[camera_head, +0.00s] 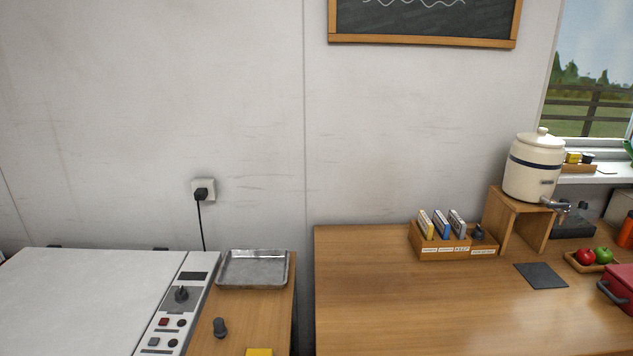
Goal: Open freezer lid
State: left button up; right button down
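The white freezer lid (85,300) lies flat and looks shut at the lower left of the head view. Its left and front parts run out of the picture. A control panel strip (172,318) with a dark knob, a small display and several buttons runs along the lid's right side. Two small dark pieces, perhaps hinges, show at the lid's back edge. No handle on the lid is visible. Neither of my grippers shows in this view.
A wooden side top right of the panel holds a metal tray (253,268) and a dark knob-like object (219,327). A gap separates it from a wooden counter (390,310) with a card box (453,243) and a dispenser (533,168). A plugged cord (201,220) hangs on the wall.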

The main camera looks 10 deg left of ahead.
aim_at(54, 302)
jog(key=u, duration=2.25)
